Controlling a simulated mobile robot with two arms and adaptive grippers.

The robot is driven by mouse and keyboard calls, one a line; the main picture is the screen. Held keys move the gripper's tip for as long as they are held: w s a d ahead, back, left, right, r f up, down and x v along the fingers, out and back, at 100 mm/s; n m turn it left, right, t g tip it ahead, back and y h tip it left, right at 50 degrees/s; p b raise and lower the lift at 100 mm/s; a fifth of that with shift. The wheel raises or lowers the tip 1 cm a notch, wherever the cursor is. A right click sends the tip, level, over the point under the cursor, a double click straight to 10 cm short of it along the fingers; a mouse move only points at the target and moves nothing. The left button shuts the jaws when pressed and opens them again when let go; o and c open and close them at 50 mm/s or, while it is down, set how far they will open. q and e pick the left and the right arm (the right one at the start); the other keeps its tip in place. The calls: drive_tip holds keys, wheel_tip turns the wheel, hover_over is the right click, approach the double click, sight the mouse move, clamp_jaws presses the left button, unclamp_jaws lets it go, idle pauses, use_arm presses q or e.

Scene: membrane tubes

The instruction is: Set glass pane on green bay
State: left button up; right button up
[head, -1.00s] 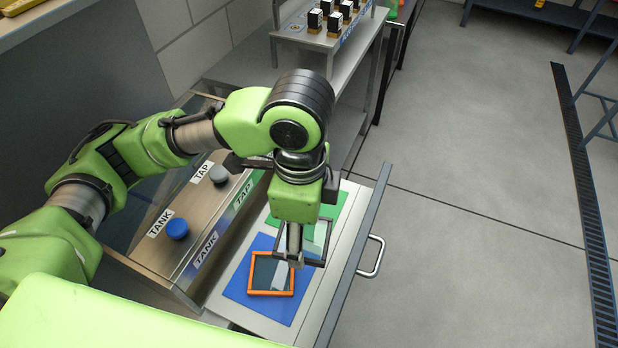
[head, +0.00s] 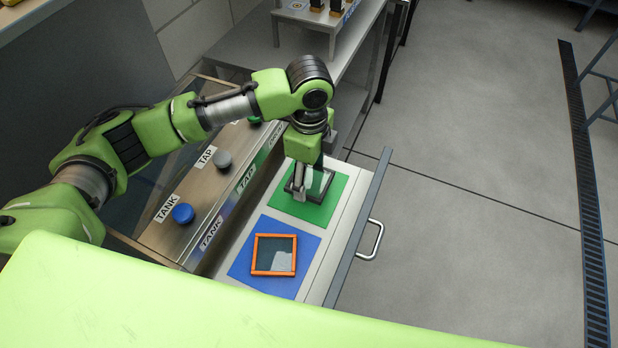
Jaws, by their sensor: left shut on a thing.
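My left gripper (head: 304,190) is shut on a see-through glass pane (head: 318,182), which shows only faintly against the green. The gripper points down over the green bay (head: 328,207), a flat green square in the open drawer. I cannot tell whether the pane touches the bay. My gripper and arm hide part of the green bay. My right gripper is not in view.
An orange frame (head: 254,256) with a dark inside lies on the blue bay (head: 310,250), nearer than the green one. A steel panel with a blue TANK knob (head: 183,213) and a grey TAP knob (head: 222,159) runs along the left. The drawer handle (head: 374,240) sticks out at right.

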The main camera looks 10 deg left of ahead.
sight(309, 177)
use_arm(q)
drive_tip(key=shift+w+a+f, duration=0.1)
drive_tip(key=shift+w+f, duration=0.15)
drive_tip(key=shift+f, duration=0.05)
wheel_tip(309, 177, down, 2)
drive_tip(key=shift+f+p, duration=0.1)
drive_tip(key=shift+p, duration=0.55)
drive_tip(key=shift+f, duration=0.5)
drive_tip(key=o, duration=1.2)
drive_tip(key=shift+f, duration=0.15)
drive_tip(key=shift+o, duration=0.2)
